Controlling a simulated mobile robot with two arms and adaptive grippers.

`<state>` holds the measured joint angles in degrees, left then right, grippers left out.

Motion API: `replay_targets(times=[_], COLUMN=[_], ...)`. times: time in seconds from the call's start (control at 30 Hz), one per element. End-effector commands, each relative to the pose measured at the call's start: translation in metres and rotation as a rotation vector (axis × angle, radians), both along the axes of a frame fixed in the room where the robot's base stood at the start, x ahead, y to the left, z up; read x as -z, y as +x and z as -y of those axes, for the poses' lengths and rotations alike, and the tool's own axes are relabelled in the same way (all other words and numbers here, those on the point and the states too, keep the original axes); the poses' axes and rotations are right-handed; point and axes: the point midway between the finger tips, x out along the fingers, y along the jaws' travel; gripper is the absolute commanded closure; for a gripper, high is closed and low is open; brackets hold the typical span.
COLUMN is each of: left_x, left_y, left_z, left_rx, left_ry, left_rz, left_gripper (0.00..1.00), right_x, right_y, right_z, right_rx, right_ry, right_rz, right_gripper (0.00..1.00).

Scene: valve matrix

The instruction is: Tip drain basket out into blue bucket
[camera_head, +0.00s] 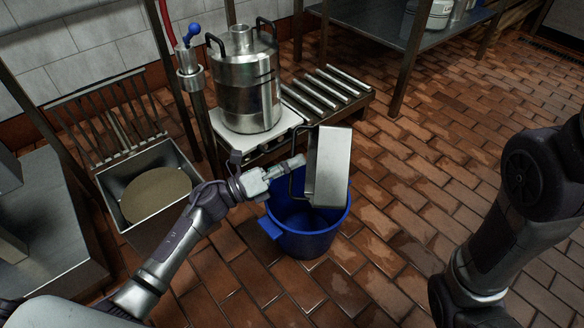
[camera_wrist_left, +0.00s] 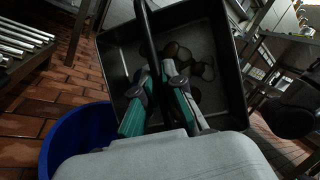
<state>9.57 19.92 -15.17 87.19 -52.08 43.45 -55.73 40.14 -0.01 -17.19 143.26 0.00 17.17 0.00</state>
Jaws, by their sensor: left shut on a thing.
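The drain basket (camera_head: 329,168) is a grey metal box with a dark handle, held tilted on its side above the blue bucket (camera_head: 308,237). My left gripper (camera_head: 298,163) is shut on the basket's handle from the left. In the left wrist view, the gripper's teal-padded fingers (camera_wrist_left: 160,102) close on the dark handle. Several roundish dark lumps (camera_wrist_left: 182,62) show inside the basket (camera_wrist_left: 120,60). The bucket (camera_wrist_left: 72,140) stands below it at the left of that view. My right gripper is out of view; only my right arm shows.
A steel pot (camera_head: 247,90) with handles stands on a white-topped platform behind the bucket, beside a roller rack (camera_head: 328,92). A metal basin (camera_head: 150,190) stands at the left. A pipe with a blue-handled valve (camera_head: 190,35) rises behind. The brick floor right of the bucket is clear.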

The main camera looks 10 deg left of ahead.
Motion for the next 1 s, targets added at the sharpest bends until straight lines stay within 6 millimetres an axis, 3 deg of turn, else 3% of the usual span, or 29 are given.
replay_targets(times=[1.0], left_x=[-0.007], left_y=[0.013], left_z=[0.003], left_rx=[0.005], left_ry=[-0.237], left_rz=[0.018], left_gripper=[1.00], right_x=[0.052], right_y=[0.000], right_z=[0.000], right_rx=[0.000], right_ry=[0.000], right_rz=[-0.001], right_gripper=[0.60])
